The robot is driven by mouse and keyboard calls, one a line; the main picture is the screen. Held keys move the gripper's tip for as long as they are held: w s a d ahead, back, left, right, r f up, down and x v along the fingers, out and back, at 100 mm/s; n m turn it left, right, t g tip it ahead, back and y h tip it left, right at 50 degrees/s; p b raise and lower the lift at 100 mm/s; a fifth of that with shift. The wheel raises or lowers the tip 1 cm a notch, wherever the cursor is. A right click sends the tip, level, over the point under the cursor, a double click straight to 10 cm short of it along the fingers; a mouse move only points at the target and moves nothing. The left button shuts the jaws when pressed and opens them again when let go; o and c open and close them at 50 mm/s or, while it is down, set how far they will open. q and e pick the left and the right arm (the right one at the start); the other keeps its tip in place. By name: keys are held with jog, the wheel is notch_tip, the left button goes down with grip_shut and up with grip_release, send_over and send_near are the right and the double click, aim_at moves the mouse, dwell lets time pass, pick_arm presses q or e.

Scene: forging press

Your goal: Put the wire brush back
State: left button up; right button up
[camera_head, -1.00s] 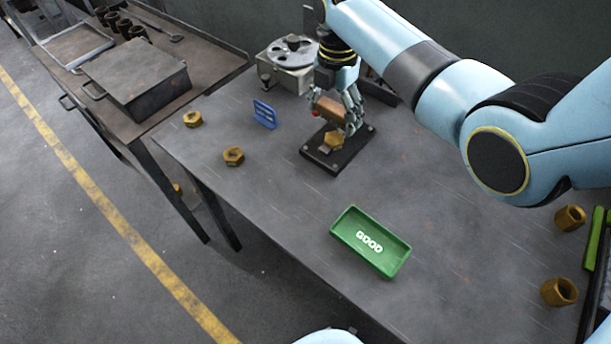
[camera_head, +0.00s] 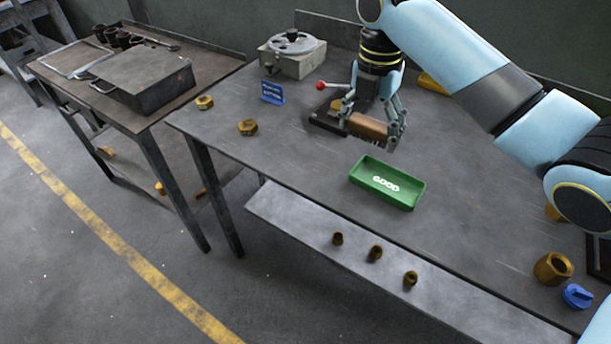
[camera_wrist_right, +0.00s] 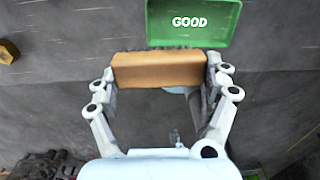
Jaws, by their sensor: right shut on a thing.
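The wire brush (camera_head: 368,127) has a brown wooden block with dark bristles on its underside. My right gripper (camera_head: 374,130) is shut on it and holds it above the table, behind the green tray. In the right wrist view the block (camera_wrist_right: 159,69) spans between the two fingers of the gripper (camera_wrist_right: 160,75), with a few dark bristles along its far edge. My left gripper does not show.
A green tray (camera_head: 358,181) marked GOOD lies just in front of the brush. A black fixture with a red-knobbed lever (camera_head: 321,86) stands behind the gripper. Brass nuts (camera_head: 247,127) and a blue sign (camera_head: 272,93) are at left. A lower shelf (camera_head: 290,212) holds small brass parts.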

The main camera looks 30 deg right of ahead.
jog(key=w+a+f, duration=0.2)
send_over(308, 170)
notch_tip(308, 170, down, 5)
jog(key=shift+r, duration=0.1)
jog(key=shift+f, duration=0.2)
notch_tip(308, 170, down, 3)
jog(key=shift+f, duration=0.2)
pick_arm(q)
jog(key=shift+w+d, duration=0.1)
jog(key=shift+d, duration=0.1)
pick_arm(e)
jog(key=shift+f, duration=0.25)
jog(key=o, duration=0.9)
jog(key=shift+f, duration=0.1)
